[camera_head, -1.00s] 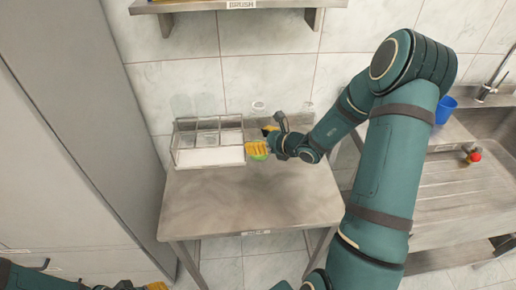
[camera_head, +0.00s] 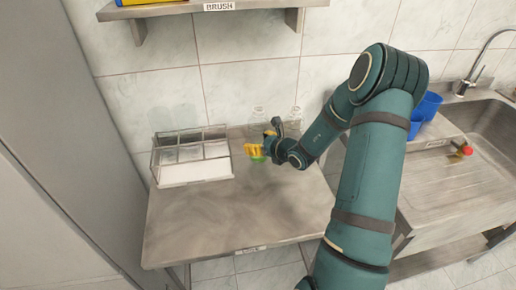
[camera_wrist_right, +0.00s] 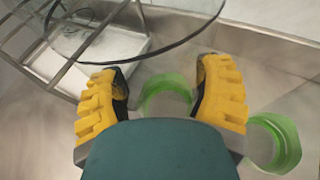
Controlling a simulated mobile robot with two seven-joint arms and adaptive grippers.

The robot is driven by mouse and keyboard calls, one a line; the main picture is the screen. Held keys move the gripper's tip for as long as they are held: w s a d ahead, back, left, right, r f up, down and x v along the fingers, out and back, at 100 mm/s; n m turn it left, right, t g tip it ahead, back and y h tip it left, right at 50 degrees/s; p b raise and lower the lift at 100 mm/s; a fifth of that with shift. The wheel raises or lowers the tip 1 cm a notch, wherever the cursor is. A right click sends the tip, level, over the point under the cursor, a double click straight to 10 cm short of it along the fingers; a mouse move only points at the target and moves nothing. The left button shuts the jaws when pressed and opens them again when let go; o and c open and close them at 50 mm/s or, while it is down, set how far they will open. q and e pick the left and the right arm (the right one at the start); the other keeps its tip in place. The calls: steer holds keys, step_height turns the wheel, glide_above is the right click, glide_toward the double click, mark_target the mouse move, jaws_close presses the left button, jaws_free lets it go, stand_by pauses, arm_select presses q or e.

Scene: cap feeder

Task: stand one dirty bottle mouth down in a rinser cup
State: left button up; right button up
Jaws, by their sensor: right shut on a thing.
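My right gripper (camera_head: 257,146) is over the table behind its middle, just right of the rack. Its yellow fingers, also in the right wrist view (camera_wrist_right: 163,95), are shut on a clear bottle with a green part (camera_wrist_right: 165,90). In the head view the green part (camera_head: 257,159) shows just below the fingers; which end is the mouth is unclear. Another clear bottle (camera_head: 293,115) is behind my right arm; a second green ring (camera_wrist_right: 275,143) shows right of the fingers. A clear-walled rack (camera_head: 190,153) with several compartments stands left of the gripper. My left gripper is out of view.
The front of the metal table (camera_head: 200,230) is clear. A shelf (camera_head: 215,8) marked BRUSH hangs above. To the right are blue cups (camera_head: 430,105), a red-tipped object (camera_head: 467,150) and a sink with a tap (camera_head: 478,65). A grey cabinet side (camera_head: 60,150) bounds the left.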

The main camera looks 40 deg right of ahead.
step_height(320, 180, down, 2)
steer(key=shift+w, duration=0.1)
steer(key=shift+f+b, duration=0.15)
steer(key=shift+b, duration=0.15)
steer(key=o, duration=0.7)
steer(key=shift+o, duration=0.2)
steer(key=shift+r+p, duration=0.3)
steer(key=p+v, duration=0.1)
steer(key=v, duration=1.1)
steer(key=shift+p, duration=0.35)
